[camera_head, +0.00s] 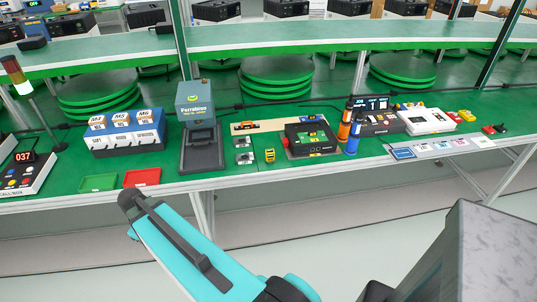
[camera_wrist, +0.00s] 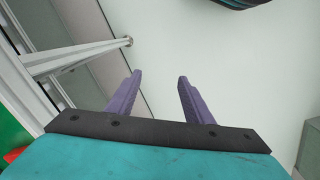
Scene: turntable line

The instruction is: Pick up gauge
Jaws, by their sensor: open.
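No item on the green bench (camera_head: 225,178) can be named as the gauge with certainty at this size. A small yellow item (camera_head: 270,156) stands near the middle of the bench, and two small grey-and-white pieces (camera_head: 243,157) lie to its left. My gripper (camera_wrist: 159,79) shows in the wrist view with two purple fingers apart and nothing between them. Pale floor lies beyond its fingers. In the head view my teal arm is in front of the bench, and the fingers cannot be made out there.
A red tray (camera_head: 142,178) and a green tray (camera_head: 98,183) lie at the front edge. A labelled bin rack (camera_head: 124,143), a dark press-like stand (camera_head: 199,150), a black device (camera_head: 313,140), orange and blue bottles (camera_head: 345,125) and a white box (camera_head: 425,120) crowd the bench. Metal legs (camera_wrist: 75,60) stand below.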

